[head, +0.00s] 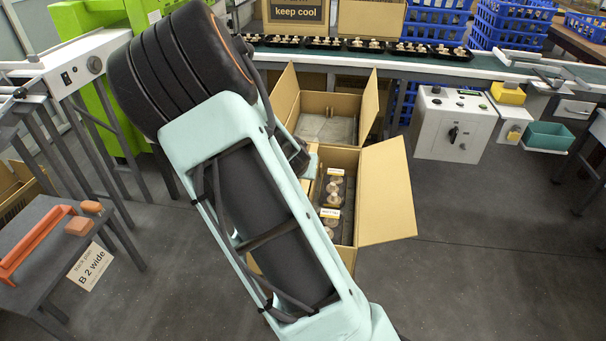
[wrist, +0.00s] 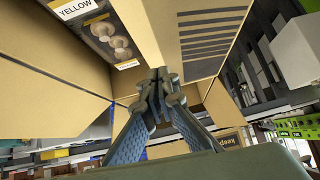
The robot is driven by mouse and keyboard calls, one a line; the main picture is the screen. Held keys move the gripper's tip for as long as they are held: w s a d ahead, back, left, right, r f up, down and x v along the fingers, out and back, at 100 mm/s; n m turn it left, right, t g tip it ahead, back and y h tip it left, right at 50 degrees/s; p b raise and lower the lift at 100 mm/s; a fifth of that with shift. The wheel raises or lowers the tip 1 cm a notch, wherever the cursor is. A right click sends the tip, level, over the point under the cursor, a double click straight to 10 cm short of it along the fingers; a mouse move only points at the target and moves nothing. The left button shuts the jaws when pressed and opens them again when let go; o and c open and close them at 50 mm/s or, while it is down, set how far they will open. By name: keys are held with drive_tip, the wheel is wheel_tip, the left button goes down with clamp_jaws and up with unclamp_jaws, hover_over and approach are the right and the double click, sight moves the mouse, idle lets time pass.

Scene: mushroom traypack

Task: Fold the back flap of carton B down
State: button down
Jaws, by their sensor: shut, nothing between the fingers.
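Two open cardboard cartons stand one behind the other in the head view. The nearer carton (head: 340,158) holds clear trays of mushrooms (head: 333,190), and its right flap (head: 387,192) spreads outward. The farther carton (head: 322,103) has side flaps standing up and a grey layer inside. No letter shows on either carton, so I cannot tell by marking which is B. My arm covers the left part of the nearer carton. My gripper (wrist: 157,92) is shut and empty in the wrist view, close to cardboard panels (wrist: 55,95); contact is unclear. It is hidden in the head view.
A conveyor (head: 400,60) with several mushroom trays runs across the back. A white control box (head: 453,125) stands right. The floor right of the cartons is clear.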

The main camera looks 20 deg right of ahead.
wheel_tip(320, 180, up, 3)
drive_tip(key=shift+f+p, duration=0.15)
drive_tip(key=shift+p, duration=0.4)
drive_tip(key=p+v, duration=0.2)
drive_tip(key=v, duration=0.7)
drive_tip(key=shift+s+a+p, duration=0.25)
drive_tip(key=shift+s+p, duration=0.05)
drive_tip(key=shift+p, duration=0.05)
drive_tip(key=shift+f, duration=0.1)
